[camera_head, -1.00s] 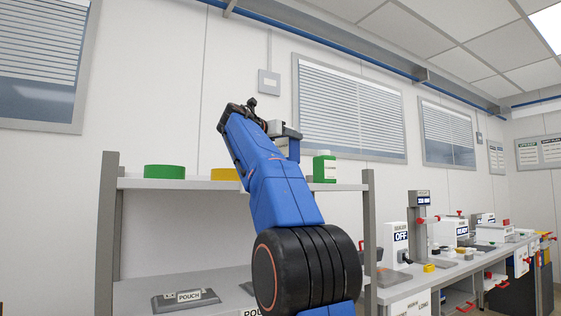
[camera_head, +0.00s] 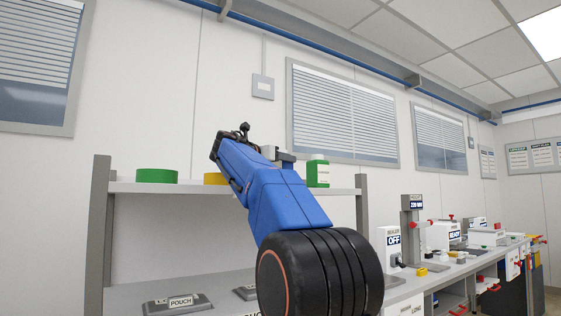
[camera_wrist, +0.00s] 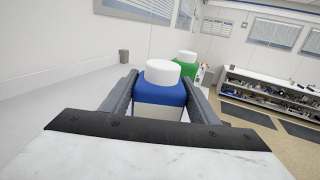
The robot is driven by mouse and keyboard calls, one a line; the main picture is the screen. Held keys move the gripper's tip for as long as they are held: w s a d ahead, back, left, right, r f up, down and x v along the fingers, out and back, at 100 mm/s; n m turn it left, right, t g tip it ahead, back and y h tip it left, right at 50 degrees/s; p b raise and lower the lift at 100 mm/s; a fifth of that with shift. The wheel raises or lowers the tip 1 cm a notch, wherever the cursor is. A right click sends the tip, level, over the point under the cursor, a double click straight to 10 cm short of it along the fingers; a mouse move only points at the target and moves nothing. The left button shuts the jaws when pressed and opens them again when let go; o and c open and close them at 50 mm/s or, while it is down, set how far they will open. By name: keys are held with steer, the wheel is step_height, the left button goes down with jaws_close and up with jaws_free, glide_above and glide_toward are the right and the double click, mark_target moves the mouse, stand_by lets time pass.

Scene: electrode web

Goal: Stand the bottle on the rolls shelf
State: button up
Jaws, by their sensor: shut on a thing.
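My gripper (camera_wrist: 162,79) is shut on a bottle (camera_wrist: 158,93) with a blue shoulder, a pale lower part and a white cap. The bottle is upright between the two fingers; its base is hidden by the gripper body in the wrist view, and my arm hides it in the head view. The rolls shelf (camera_head: 130,187) is the upper board, holding a green roll (camera_head: 156,176) and a partly hidden yellow roll (camera_head: 214,179). I cannot tell whether the held bottle touches the board.
A green bottle (camera_head: 318,174) with a white cap stands near the shelf's right end; it also shows just beyond the held bottle in the wrist view (camera_wrist: 187,70). Grey posts (camera_head: 101,225) flank the shelf. Pouch trays (camera_head: 180,302) lie on the lower board. A bench with devices stands right.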

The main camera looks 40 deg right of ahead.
steer(key=o, duration=1.6)
steer(key=shift+f, duration=0.1)
steer(key=shift+c, duration=0.2)
steer(key=shift+a, duration=0.25)
steer(key=s+a, duration=0.2)
steer(key=a, duration=0.9)
steer(key=shift+a, duration=0.15)
